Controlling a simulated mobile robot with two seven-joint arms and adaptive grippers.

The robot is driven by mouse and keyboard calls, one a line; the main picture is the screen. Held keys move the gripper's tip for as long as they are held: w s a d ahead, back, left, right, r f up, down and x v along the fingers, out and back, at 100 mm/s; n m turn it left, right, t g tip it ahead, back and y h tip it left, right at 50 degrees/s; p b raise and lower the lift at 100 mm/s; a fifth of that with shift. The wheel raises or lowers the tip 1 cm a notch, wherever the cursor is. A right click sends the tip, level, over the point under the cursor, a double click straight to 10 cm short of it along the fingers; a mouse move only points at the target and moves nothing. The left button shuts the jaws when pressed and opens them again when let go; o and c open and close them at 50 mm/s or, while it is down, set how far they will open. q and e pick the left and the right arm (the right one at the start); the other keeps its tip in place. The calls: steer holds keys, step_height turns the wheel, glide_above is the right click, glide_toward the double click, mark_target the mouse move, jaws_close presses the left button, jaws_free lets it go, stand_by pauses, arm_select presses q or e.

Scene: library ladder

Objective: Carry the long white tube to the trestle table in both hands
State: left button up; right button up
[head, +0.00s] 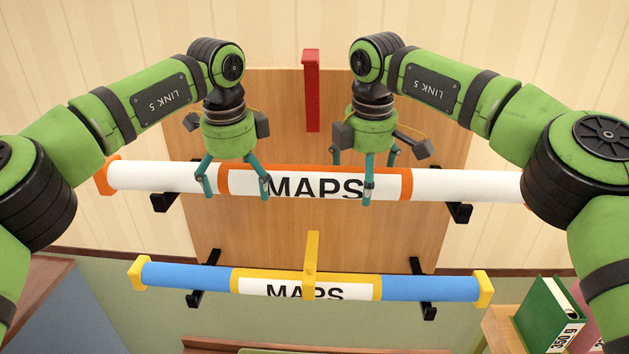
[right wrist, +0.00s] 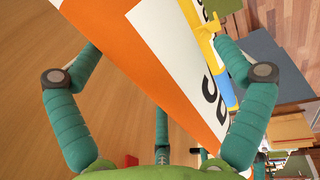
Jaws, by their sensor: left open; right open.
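The long white tube (head: 140,176) has orange bands, an orange end cap and a MAPS label. It lies level on black brackets against the wooden panel; its right end is hidden behind my right arm. My left gripper (head: 236,188) is open at the tube's left orange band, with fingers in front of it. My right gripper (head: 366,180) is open near the right orange band, one finger in front of the tube. In the right wrist view, the tube (right wrist: 150,60) passes between the spread fingers of that gripper (right wrist: 155,50). I cannot tell whether they touch it.
A blue tube (head: 190,277) with yellow caps and a yellow upright strap (head: 312,262) lies on brackets below. A red bar (head: 311,90) is on the panel above. A green binder (head: 548,318) stands at lower right. I cannot clearly identify the trestle table.

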mark_target(238, 167)
arm_select(q)
steer(key=shift+f, duration=0.15)
arm_select(e)
steer(key=shift+f, duration=0.2)
arm_select(q)
steer(key=shift+w+f, duration=0.1)
arm_select(e)
steer(key=shift+w, duration=0.1)
arm_select(q)
steer(key=c, duration=1.7)
arm_select(e)
steer(key=c, duration=1.7)
